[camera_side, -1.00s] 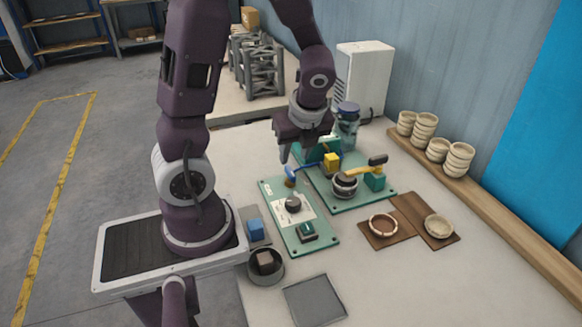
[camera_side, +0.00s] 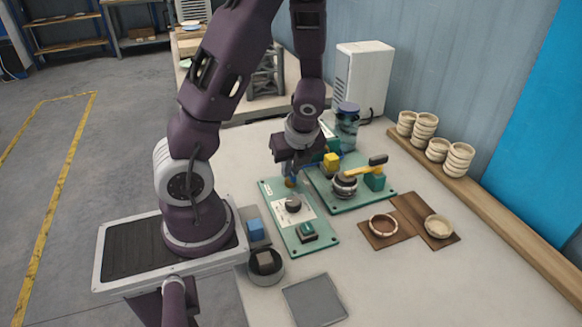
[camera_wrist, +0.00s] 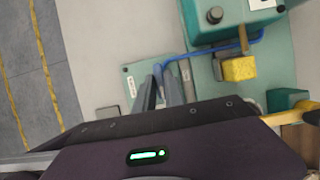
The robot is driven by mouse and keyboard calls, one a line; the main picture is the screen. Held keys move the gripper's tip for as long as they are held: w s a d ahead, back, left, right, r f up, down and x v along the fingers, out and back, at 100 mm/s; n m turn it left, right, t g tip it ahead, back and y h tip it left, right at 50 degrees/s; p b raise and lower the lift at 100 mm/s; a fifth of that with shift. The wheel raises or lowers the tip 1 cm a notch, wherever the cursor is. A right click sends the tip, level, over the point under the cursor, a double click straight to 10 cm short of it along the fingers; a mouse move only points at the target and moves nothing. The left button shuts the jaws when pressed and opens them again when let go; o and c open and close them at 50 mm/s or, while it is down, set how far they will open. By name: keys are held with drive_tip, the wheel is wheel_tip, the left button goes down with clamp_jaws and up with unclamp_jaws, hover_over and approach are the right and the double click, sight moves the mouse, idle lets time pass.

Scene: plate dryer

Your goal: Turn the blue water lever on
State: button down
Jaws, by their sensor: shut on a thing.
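The blue lever (camera_wrist: 159,76) shows in the wrist view at the far end of the green control board (camera_side: 300,240), and my fingers are on it. In the side view, my gripper (camera_side: 293,173) is low over that board end and hides most of the lever. In the wrist view, my gripper (camera_wrist: 163,90) has its two grey fingers close together. They are shut on the lever, though the exact contact is partly hidden. The lever's exact angle cannot be told.
A second green board holds a yellow block (camera_side: 331,160), a dark round pot (camera_side: 344,186) and a yellow-handled tool (camera_side: 365,170). Bowls (camera_side: 383,225) rest on brown mats at right. A grey tray (camera_side: 314,300) lies in front.

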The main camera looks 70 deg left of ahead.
drive_tip(key=n+g, duration=0.1)
drive_tip(key=n, duration=0.4)
drive_tip(key=shift+w+g, duration=0.15)
drive_tip(key=shift+g, duration=0.25)
drive_tip(key=n+g+h, duration=0.1)
drive_tip(key=n, duration=0.3)
drive_tip(key=shift+w+a, duration=0.1)
drive_tip(key=n+h, duration=0.1)
drive_tip(key=n, duration=0.1)
drive_tip(key=n+g, duration=0.1)
drive_tip(key=n, duration=0.1)
drive_tip(key=shift+a+n+h, duration=0.1)
drive_tip(key=shift+n+h, duration=0.3)
drive_tip(key=shift+w+a+n+g+h, duration=0.15)
drive_tip(key=shift+n+h, duration=0.25)
drive_tip(key=shift+n, duration=0.6)
drive_tip(key=shift+s+d+n+g+h, duration=0.15)
drive_tip(key=shift+n+h, duration=0.25)
drive_tip(key=shift+n, duration=0.6)
drive_tip(key=shift+w+a, duration=0.1)
drive_tip(key=c, duration=1.4)
unclamp_jaws()
drive_tip(key=shift+c, duration=0.2)
